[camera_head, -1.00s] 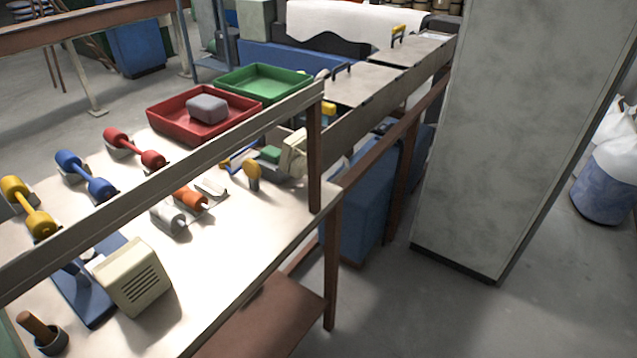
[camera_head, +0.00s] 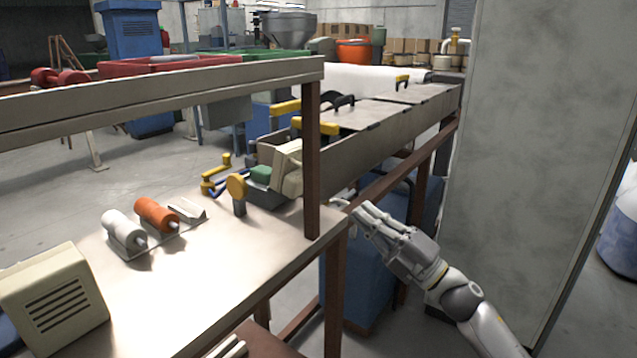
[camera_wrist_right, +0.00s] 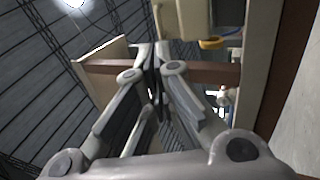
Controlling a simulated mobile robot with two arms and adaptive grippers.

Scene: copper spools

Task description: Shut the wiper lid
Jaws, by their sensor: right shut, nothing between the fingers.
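The wiper (camera_head: 262,192) stands at the far right end of the bench, a dark body with a green pad (camera_head: 261,173) on it. Its cream lid (camera_head: 290,170) stands up, tilted open, on the right side of the body. My right gripper (camera_head: 348,205) is shut and empty, to the right of the lid and beyond the brown post, apart from the lid. In the right wrist view its fingers (camera_wrist_right: 155,55) are together, and a cream block (camera_wrist_right: 183,22), perhaps the lid, shows just past the tips. My left gripper is not in view.
A brown post (camera_head: 312,160) and the long rail (camera_head: 160,90) stand near the wiper. A yellow-knobbed lever (camera_head: 237,190) is in front of it. White and orange rollers (camera_head: 155,214) and a cream vented box (camera_head: 52,298) are on the bench. A grey pillar (camera_head: 545,150) rises at right.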

